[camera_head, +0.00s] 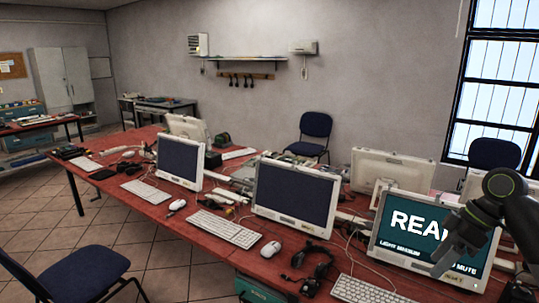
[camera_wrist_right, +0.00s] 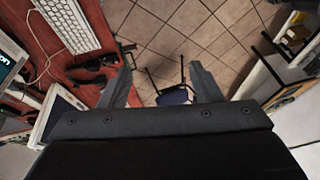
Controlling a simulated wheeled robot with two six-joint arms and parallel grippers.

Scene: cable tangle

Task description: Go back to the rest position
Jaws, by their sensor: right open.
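My right gripper (camera_head: 456,254) is at the right of the head view, in front of a lit teal monitor (camera_head: 402,226) and hiding part of its text. The monitor shows large letters starting "REA". In the right wrist view the two fingers of my right gripper (camera_wrist_right: 163,88) are apart with nothing between them. Beyond them that view shows the tiled floor and a dark blue chair. My left gripper is not in view.
A long red table (camera_head: 150,207) carries several monitors, including a dark one (camera_head: 295,195), keyboards (camera_head: 222,228), a mouse (camera_head: 270,249), a black headset (camera_head: 312,268) and loose cables. A blue chair (camera_head: 75,276) stands at the front left. Tiled floor (camera_head: 35,215) is open at left.

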